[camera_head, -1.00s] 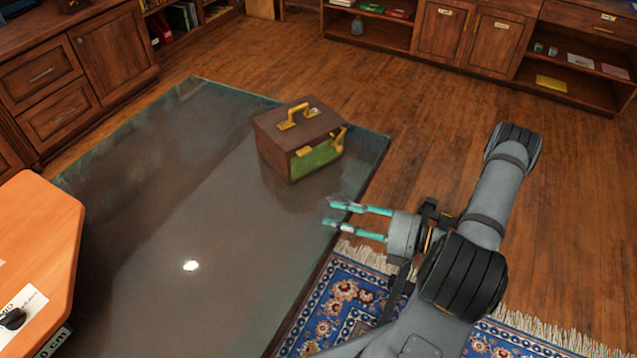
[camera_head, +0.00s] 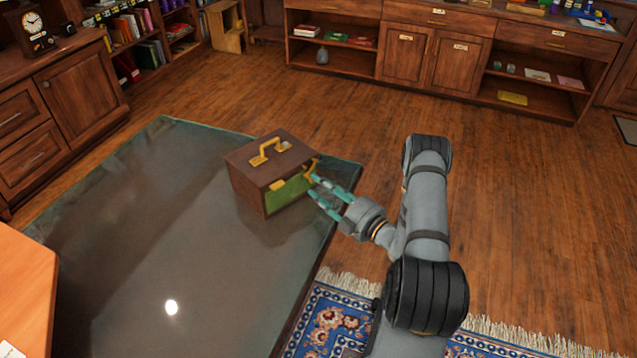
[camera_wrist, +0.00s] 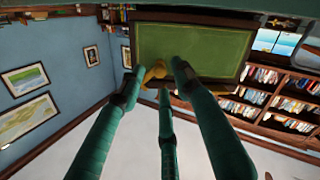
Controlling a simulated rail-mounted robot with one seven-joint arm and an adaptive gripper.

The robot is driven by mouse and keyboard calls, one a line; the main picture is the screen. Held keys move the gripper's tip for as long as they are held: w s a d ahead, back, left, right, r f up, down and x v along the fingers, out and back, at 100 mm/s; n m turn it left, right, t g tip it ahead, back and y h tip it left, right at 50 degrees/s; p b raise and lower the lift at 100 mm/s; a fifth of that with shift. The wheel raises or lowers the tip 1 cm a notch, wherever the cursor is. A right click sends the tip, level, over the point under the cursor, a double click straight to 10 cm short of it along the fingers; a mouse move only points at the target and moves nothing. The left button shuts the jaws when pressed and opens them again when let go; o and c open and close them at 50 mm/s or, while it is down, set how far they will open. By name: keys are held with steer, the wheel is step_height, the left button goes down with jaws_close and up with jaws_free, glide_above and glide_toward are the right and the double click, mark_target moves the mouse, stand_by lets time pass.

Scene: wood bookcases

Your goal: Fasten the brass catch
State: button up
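A brown case (camera_head: 258,163) with a brass handle (camera_head: 268,152) on top stands upright on the dark glass table. Its front has a green panel (camera_head: 287,194). A brass catch (camera_head: 311,169) juts out at the upper right of the front, and a smaller brass piece (camera_head: 277,185) sits at the front's upper left. My gripper (camera_head: 315,186) is open, its teal fingertips close to the catch.
The glass table (camera_head: 130,240) is otherwise clear around the case. An orange-wood desk (camera_head: 22,290) is at the left. A patterned rug (camera_head: 330,318) lies below my arm. Wooden cabinets (camera_head: 403,52) line the back wall, with open floor before them.

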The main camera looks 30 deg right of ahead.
steer(key=shift+x, duration=0.8)
steer(key=c, duration=0.3)
jaws_close()
